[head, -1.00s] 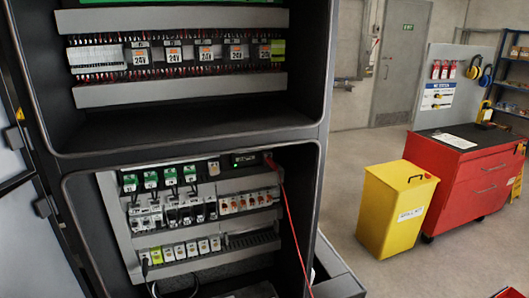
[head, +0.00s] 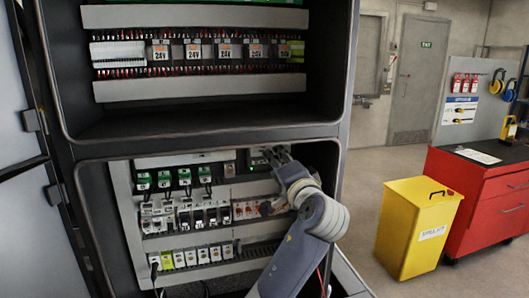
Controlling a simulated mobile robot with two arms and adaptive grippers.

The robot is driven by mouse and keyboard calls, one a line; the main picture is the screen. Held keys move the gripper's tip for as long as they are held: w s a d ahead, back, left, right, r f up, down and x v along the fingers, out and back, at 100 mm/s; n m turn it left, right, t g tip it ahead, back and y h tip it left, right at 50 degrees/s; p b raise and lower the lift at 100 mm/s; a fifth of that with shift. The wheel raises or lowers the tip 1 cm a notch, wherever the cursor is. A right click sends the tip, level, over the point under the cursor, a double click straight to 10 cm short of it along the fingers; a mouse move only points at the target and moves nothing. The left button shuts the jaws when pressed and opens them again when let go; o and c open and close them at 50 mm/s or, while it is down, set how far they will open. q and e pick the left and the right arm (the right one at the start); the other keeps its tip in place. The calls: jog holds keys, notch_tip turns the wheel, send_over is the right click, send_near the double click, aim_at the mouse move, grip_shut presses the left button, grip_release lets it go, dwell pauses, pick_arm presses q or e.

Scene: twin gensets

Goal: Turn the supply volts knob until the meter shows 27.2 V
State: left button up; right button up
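The power supply unit (head: 257,161) is a small dark module at the upper right of the lower cabinet bay, in the head view. The gripper covers the part of the unit where a knob could be, so I see no knob. The meter's reading is too small and partly covered to read. I cannot tell whether the fingers touch anything or how far apart they are.
Breakers and relays (head: 185,215) fill the lower bay left of my arm. The bay's frame (head: 333,160) stands close on the right. A shelf with 24V modules (head: 195,52) is above. A yellow bin (head: 418,225) and red cabinet (head: 487,205) stand right, on open floor.

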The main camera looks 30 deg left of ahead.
pick_arm(q)
jog(key=p+x, duration=0.1)
jog(key=x, duration=0.5)
jog(key=p+x, duration=0.1)
jog(key=x, duration=0.2)
jog(key=shift+a+r+p, duration=0.35)
jog(key=shift+a+r, duration=0.05)
jog(key=shift+w+a+f, duration=0.1)
jog(key=shift+w+a, duration=0.25)
jog(key=shift+a, duration=0.1)
grip_shut()
